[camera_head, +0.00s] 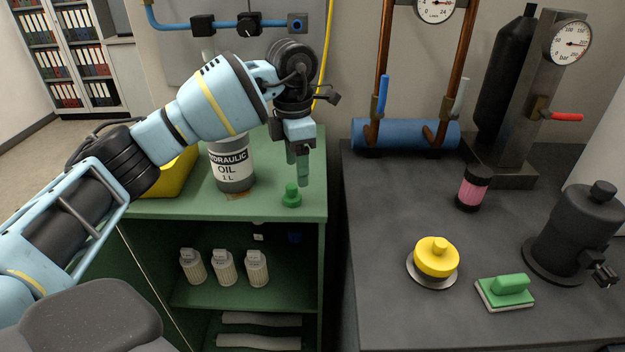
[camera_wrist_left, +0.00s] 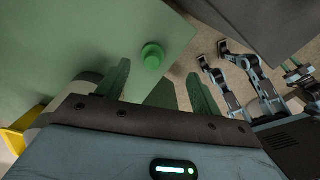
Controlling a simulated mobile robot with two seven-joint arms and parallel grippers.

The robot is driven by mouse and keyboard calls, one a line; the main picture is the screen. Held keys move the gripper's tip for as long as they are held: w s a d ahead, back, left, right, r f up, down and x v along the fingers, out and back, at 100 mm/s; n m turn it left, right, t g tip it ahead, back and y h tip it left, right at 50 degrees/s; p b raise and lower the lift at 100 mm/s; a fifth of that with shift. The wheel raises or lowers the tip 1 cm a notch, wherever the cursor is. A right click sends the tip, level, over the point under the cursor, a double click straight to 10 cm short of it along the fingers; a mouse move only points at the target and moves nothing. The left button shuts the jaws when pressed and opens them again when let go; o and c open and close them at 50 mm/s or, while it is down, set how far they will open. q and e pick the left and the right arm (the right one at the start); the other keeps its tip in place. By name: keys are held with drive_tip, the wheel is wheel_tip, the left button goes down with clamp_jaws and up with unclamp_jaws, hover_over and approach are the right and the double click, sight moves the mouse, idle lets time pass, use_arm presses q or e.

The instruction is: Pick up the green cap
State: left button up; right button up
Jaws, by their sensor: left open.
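The green cap (camera_head: 291,196) stands upright on the green cabinet's top (camera_head: 262,205), near its front right corner. It also shows in the left wrist view (camera_wrist_left: 152,56), close to the cabinet's edge. My left gripper (camera_head: 301,170) hangs with its green fingers pointing down, just above and slightly to the right of the cap. In the left wrist view the two fingers (camera_wrist_left: 160,95) stand apart, with nothing between them, and the cap shows beyond their tips. My right gripper is not clearly seen in the head view.
A hydraulic oil bottle (camera_head: 232,165) stands left of the cap, with a yellow object (camera_head: 176,176) behind my arm. White bottles (camera_head: 224,268) stand on the shelf below.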

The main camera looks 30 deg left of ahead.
sight(292, 186)
use_arm(q)
drive_tip(key=shift+a+r, duration=0.35)
drive_tip(key=shift+r, duration=0.05)
drive_tip(key=shift+s+r, duration=0.1)
drive_tip(key=shift+r, duration=0.05)
drive_tip(key=shift+s+f, duration=0.2)
drive_tip(key=shift+s, duration=0.05)
drive_tip(key=shift+f, duration=0.9)
drive_tip(key=shift+w+f, duration=0.1)
drive_tip(key=shift+f, duration=0.35)
drive_tip(key=f, duration=0.3)
drive_tip(key=shift+w+a+f, duration=0.15)
drive_tip(key=shift+a+f, duration=0.05)
drive_tip(key=shift+a, duration=0.05)
drive_tip(key=shift+f, duration=0.65)
use_arm(e)
drive_tip(key=shift+s, duration=0.55)
